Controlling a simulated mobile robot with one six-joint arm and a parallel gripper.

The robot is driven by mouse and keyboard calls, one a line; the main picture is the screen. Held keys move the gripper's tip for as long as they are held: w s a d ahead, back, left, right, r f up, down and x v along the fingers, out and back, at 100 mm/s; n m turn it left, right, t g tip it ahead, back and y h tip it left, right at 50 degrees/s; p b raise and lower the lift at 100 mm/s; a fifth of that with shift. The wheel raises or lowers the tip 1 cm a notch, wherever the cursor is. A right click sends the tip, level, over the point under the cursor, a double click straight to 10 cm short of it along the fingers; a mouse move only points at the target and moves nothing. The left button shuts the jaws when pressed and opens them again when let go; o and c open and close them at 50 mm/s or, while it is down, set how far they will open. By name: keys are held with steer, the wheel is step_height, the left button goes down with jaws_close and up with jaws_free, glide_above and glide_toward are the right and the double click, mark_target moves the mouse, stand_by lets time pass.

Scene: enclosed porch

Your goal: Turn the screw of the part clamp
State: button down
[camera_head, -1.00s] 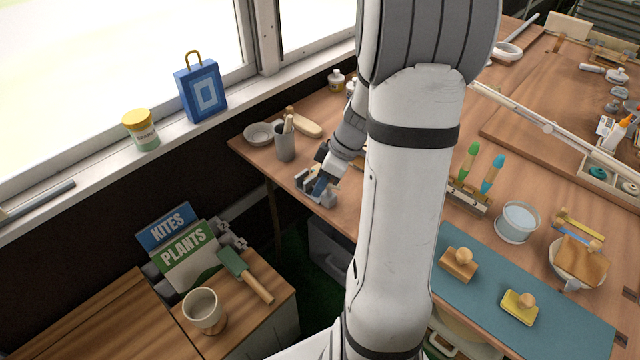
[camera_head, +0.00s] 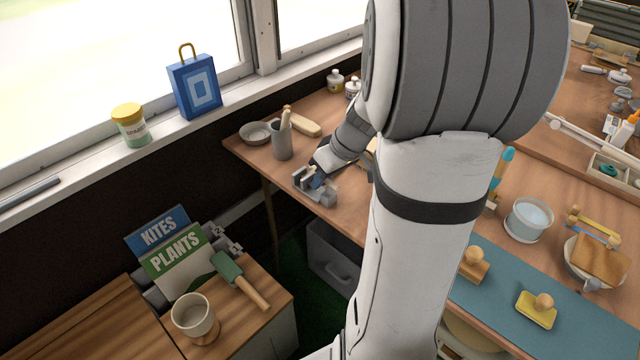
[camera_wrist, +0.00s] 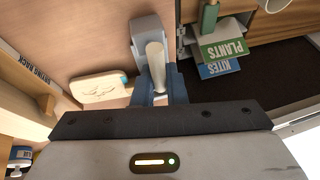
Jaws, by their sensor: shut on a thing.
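The part clamp (camera_head: 328,198) is a small grey device at the near left edge of the wooden workbench. It also shows in the wrist view (camera_wrist: 146,28), with a pale, rounded bar, apparently its screw (camera_wrist: 156,62), pointing toward me. My gripper (camera_head: 315,176) is at the clamp, reaching in from the upper right. In the wrist view my gripper's blue-grey fingers (camera_wrist: 159,84) stand on both sides of the pale bar and are shut on it. The far end of the screw and its thread are hidden.
A grey cup with tools (camera_head: 282,140), a bowl (camera_head: 257,133) and a wooden brush (camera_head: 306,123) stand behind the clamp. A lower cabinet holds a beige cup (camera_head: 193,315) and a green-bladed tool (camera_head: 240,280). The window wall (camera_head: 225,140) bounds the left.

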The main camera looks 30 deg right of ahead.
mark_target(337, 194)
steer(key=shift+m, duration=0.4)
steer(key=c, duration=1.5)
jaws_free()
steer(key=p+v, duration=0.1)
steer(key=v, duration=0.7)
steer(key=shift+s+f, duration=0.15)
